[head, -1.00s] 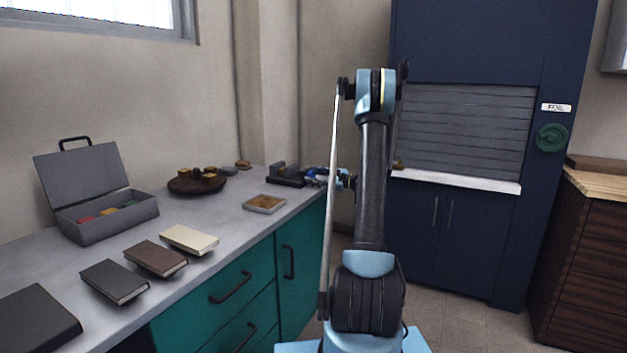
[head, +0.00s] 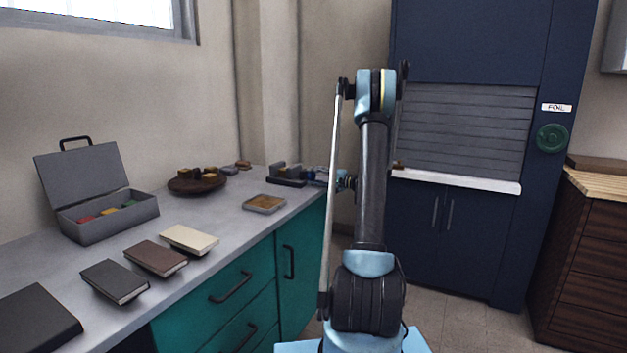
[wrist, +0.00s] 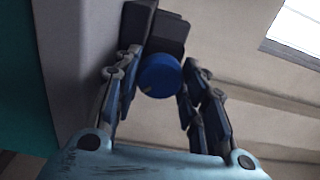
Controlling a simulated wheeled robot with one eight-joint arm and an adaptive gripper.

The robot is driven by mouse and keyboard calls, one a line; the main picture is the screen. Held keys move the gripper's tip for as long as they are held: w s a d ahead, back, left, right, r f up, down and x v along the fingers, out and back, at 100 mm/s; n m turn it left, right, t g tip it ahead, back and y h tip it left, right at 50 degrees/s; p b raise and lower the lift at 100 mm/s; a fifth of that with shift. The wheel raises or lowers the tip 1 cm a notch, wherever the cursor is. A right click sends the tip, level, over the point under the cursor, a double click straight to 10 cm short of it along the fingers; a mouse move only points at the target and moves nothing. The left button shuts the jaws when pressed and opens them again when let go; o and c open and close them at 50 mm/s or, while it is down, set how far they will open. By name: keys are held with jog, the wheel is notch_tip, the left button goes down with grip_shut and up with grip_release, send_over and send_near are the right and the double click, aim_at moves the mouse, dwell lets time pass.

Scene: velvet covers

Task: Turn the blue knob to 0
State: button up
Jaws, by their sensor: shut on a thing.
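The blue knob (wrist: 160,76) shows in the wrist view as a round blue cap between my fingers. It sits at the front of a dark device (wrist: 166,32). My gripper (wrist: 157,88) is closed around the knob, one finger on each side. No mark or number on the knob can be read, so its setting cannot be told. In the head view the dark device (head: 287,179) stands at the far end of the counter, and my arm hides most of my gripper (head: 322,176).
The grey counter (head: 225,232) carries a wooden tray (head: 264,203), a round brown dish (head: 196,185) with small items, several books and an open grey case (head: 108,217). A dark blue cabinet with a shutter (head: 465,130) stands to the right.

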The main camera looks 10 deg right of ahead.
jog(key=shift+d+f+n, duration=0.1)
jog(key=shift+f+n, duration=0.05)
jog(key=shift+n, duration=1.85)
jog(key=shift+s, duration=0.1)
jog(key=o, duration=1.1)
jog(key=v, duration=1.2)
